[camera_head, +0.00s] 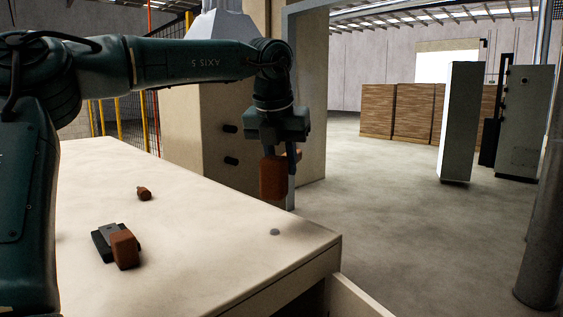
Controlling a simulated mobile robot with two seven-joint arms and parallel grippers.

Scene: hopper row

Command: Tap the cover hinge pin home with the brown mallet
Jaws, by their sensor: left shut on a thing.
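My left gripper (290,150) points down past the far edge of the cream bench. It is shut on a brown, block-like thing (272,179), which looks like the brown mallet and is held clear above the bench top. The mallet's handle is not clearly visible. I cannot pick out the cover hinge pin for sure. A small grey round piece (275,232) lies on the bench near its right corner, below the held mallet and apart from it. My right gripper is out of view.
On the cream bench (200,270) are a dark tool with a brown block (124,248) and a small brown cylinder (144,193). A beige machine housing (190,125) with dark knobs (230,128) stands behind. Open floor (400,210) lies to the right.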

